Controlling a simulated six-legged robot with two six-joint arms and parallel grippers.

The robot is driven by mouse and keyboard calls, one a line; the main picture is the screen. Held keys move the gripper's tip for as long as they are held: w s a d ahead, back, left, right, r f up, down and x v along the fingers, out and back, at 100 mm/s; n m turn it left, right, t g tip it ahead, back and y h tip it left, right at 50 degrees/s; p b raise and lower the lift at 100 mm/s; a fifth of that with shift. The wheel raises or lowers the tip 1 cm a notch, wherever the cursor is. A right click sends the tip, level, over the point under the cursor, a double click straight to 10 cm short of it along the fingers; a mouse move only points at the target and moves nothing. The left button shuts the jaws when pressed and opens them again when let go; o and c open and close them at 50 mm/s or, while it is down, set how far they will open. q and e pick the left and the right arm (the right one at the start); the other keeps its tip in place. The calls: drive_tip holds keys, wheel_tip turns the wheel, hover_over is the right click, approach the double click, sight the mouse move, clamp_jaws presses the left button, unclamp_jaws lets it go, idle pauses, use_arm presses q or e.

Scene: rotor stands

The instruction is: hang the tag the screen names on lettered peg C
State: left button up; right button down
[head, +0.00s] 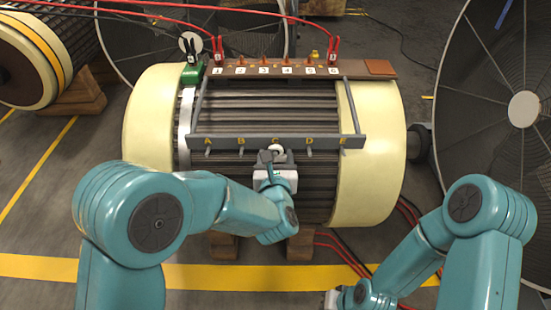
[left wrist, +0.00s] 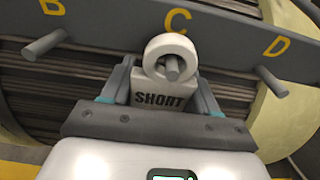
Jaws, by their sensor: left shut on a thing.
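A white tag (left wrist: 160,93) marked SHORT, with a ring at its top, is held between the fingers of my left gripper (left wrist: 163,97). The tag's ring (left wrist: 150,50) is at peg C (left wrist: 173,68), and the peg's grey end shows inside the ring's hole. In the head view the ring (head: 276,148) sits just below the letter C on the grey peg bar (head: 190,141). My left gripper (head: 276,158) hides the rest of the tag there. My right gripper (head: 330,299) is mostly cut off at the bottom edge, and its fingers are not clear.
Pegs B (left wrist: 45,43) and D (left wrist: 271,81) are bare on either side. The bar is in front of a large cream-ended rotor (head: 375,150). A brown strip (head: 380,68) with numbered posts and red clips (head: 333,48) runs along its top. Red cables lie on the floor.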

use_arm(q)
drive_tip(key=shift+f+b, duration=0.2)
drive_tip(key=shift+b, duration=0.6)
idle(0.9)
drive_tip(key=o, duration=0.9)
drive_tip(key=s+b, duration=0.3)
drive_tip(key=s, duration=0.7)
idle(0.7)
idle(0.3)
